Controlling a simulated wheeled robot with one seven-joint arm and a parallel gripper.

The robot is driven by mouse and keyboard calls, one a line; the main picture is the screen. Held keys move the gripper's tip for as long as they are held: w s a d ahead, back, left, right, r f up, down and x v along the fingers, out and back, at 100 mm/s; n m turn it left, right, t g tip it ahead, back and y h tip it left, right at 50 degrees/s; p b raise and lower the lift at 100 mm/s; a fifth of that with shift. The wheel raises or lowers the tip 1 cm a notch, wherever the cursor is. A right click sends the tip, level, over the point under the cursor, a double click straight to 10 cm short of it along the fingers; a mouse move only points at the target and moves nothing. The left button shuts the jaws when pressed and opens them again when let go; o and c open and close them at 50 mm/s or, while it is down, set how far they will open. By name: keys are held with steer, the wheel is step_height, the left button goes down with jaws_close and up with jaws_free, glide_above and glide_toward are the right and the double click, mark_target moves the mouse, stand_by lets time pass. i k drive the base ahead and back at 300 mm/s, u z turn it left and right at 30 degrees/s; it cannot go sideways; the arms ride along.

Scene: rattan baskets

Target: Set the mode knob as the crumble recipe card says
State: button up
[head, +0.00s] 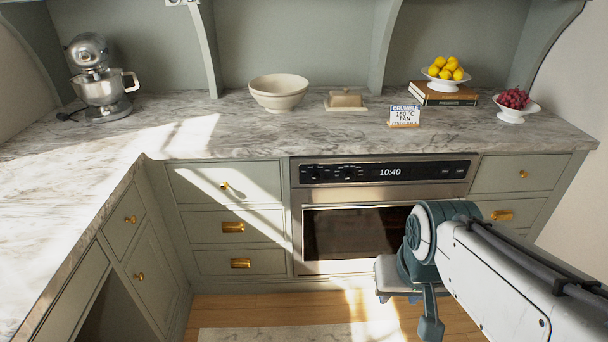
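The recipe card (404,116) stands on the counter above the oven, reading "CRUMBLE", "160 °C", "FAN"; its bottom line is too small to read. The built-in oven (297,230) has a dark control panel (437,170) along its top, with a display showing 10:40. Small dark knobs (348,173) sit on the panel's left part; I cannot tell which is the mode knob or where any points. My gripper (398,293) is low in front of the oven door's right part, apart from the knobs. My arm hides most of it, and its fingers do not show clearly.
On the counter (240,133) stand a mixer (98,85), a cream bowl (278,92), a butter dish (345,99), lemons (444,69) in a dish on books (440,98), and a bowl of red fruit (515,103). Drawers with brass pulls flank the oven. The space before the panel's left part is clear.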

mark_target(317, 176)
steer(key=u, duration=0.5)
steer(key=k, duration=1.15)
steer(key=u, duration=1.05)
steer(key=i, duration=1.5)
steer(key=z, duration=0.75)
steer(key=i, duration=0.65)
steer(key=z, duration=0.7)
